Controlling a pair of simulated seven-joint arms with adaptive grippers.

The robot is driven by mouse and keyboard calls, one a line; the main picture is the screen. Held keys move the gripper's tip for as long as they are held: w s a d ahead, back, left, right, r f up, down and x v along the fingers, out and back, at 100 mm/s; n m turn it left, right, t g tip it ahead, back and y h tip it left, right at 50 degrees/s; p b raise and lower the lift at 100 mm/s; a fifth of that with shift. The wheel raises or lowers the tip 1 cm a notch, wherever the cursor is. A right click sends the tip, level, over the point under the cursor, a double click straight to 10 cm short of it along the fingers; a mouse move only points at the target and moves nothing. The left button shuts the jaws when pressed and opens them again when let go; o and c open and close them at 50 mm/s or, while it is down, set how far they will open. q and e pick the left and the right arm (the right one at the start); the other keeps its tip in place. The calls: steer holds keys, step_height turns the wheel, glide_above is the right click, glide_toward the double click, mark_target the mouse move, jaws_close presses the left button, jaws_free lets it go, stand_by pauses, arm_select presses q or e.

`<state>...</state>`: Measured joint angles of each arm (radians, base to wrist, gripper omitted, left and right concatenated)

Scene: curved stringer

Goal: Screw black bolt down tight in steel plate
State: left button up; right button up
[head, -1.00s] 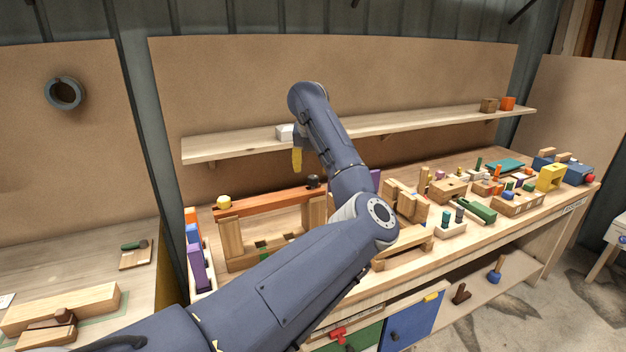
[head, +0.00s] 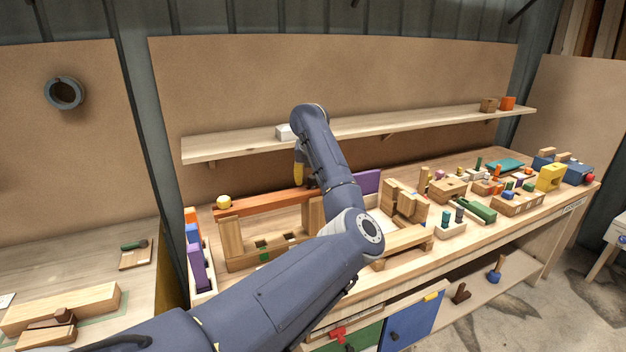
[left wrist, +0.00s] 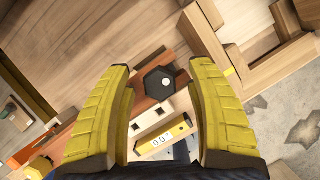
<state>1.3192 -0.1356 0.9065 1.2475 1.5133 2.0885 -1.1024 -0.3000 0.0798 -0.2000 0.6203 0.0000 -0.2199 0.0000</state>
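A black hex-headed bolt (left wrist: 158,82) stands on a reddish-brown bar (left wrist: 138,106) in the left wrist view. The bar (head: 260,202) lies across wooden uprights in the head view. My left gripper (left wrist: 160,76) is open, its yellow fingers on either side of the bolt head with gaps and nothing between them gripped. In the head view the yellow fingers (head: 299,170) point down above the bar's right end; my arm hides most of the bolt there. I cannot make out a separate steel plate. My right gripper is not in view.
A yellow block reading 0.0 (left wrist: 161,139) shows between the fingers. A shelf (head: 230,147) with a white box (head: 286,132) runs behind. Wooden blocks (head: 405,203) crowd the bench to the right.

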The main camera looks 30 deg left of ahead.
arm_select(q)
jaws_close()
steer(key=m+h, duration=0.1)
steer(key=m, duration=0.2)
steer(key=m+h, duration=0.1)
steer(key=m, duration=0.1)
steer(key=shift+f+m, duration=0.15)
steer(key=shift+m, duration=0.25)
steer(key=shift+f+m+h, duration=0.15)
steer(key=shift+m+h, duration=0.35)
steer(key=shift+m, duration=0.6)
steer(key=m+h, duration=0.1)
steer(key=m, duration=0.2)
steer(key=shift+s+f, duration=0.1)
steer(key=shift+f, duration=0.05)
steer(key=m, duration=0.2)
steer(key=m+g+h, duration=0.1)
steer(key=m, duration=0.2)
steer(key=shift+f+h, duration=0.1)
steer(key=shift+h, duration=0.2)
steer(key=shift+m+g, duration=0.3)
steer(key=shift+d+f+m+g+h, duration=0.15)
steer(key=shift+m+g+h, duration=0.35)
steer(key=shift+m, duration=1.2)
